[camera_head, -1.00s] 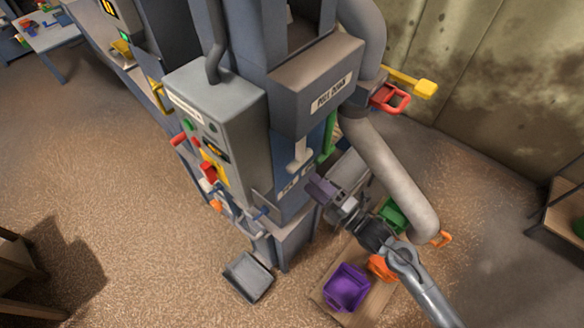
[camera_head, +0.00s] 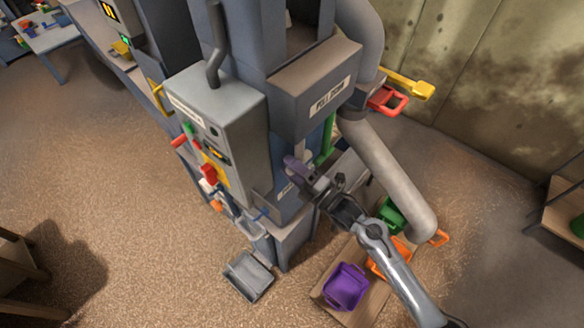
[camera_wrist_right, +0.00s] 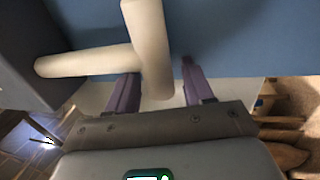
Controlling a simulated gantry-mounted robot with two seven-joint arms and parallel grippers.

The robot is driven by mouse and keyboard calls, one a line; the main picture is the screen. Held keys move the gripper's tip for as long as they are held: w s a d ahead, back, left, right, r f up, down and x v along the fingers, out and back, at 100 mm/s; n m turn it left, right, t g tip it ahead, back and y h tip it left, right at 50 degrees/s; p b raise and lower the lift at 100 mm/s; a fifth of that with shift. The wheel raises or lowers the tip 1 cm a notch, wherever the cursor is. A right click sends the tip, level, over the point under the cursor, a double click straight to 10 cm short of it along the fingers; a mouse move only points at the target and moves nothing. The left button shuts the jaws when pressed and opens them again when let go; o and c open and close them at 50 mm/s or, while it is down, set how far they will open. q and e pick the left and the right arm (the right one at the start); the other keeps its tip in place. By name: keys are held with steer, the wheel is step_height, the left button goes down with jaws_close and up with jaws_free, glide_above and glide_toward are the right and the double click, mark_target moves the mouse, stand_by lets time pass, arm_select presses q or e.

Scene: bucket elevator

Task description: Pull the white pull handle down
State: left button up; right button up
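The white pull handle (camera_wrist_right: 150,45) fills the upper middle of the right wrist view, with a bar reaching out to the left. In the head view the handle (camera_head: 303,150) is mostly hidden by my right gripper, below the grey box (camera_head: 313,90) labelled for pulling down. My right gripper (camera_head: 292,168) is at the handle. In the right wrist view its two purple fingers (camera_wrist_right: 160,78) stand apart, with the end of the handle between them. A gap shows beside the right finger. I cannot tell whether the left finger touches the handle. My left gripper is out of view.
A control box (camera_head: 215,115) with red and green controls stands left of the handle. A thick grey pipe (camera_head: 385,175) runs down on the right. Purple (camera_head: 345,287), orange and green buckets sit on a board below.

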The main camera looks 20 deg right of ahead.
jaws_close()
step_height(320, 180, down, 11)
steer(key=b, duration=0.8)
steer(key=shift+r, duration=0.1)
steer(key=shift+o, duration=0.5)
jaws_free()
steer(key=shift+r, duration=0.1)
steer(key=v, duration=1.1)
steer(key=shift+a, duration=0.1)
